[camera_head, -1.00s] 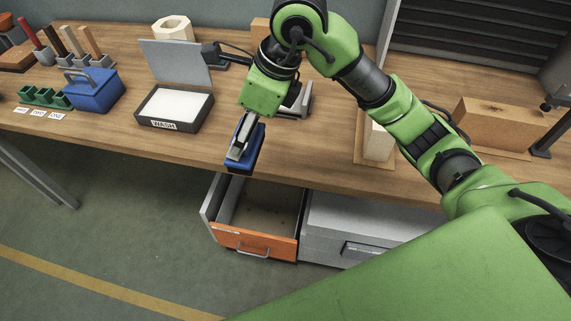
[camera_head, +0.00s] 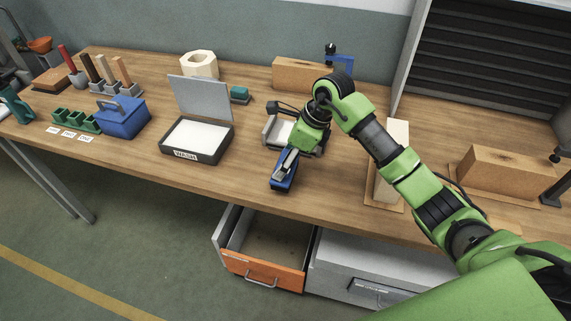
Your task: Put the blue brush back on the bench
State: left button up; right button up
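The blue brush (camera_head: 280,184) is a blue block under the grey fingers of my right gripper (camera_head: 285,167). The gripper appears shut on it, though the fingers cover part of the brush. The brush shows against the wooden bench (camera_head: 230,180) near its front edge, above the open drawer. I cannot tell whether it touches the bench top or hangs just over it. My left gripper is not in view.
An orange-fronted drawer (camera_head: 262,270) stands open below the bench. A WASH box (camera_head: 188,154) with raised lid is left of the gripper; a grey holder (camera_head: 272,133) is behind it. A blue caddy (camera_head: 124,120) stands further left. Bench space between WASH box and brush is clear.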

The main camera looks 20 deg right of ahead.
notch_tip(320, 180, down, 2)
jog(key=shift+s+f+p, duration=0.1)
jog(key=shift+p, duration=0.55)
jog(key=shift+f, duration=0.25)
jog(key=shift+f, duration=0.1)
jog(key=shift+f+b, duration=0.2)
jog(key=shift+b, duration=0.1)
jog(key=o, duration=1)
jog(key=shift+r, duration=0.1)
jog(key=shift+o, duration=0.2)
jog(key=shift+r, duration=0.1)
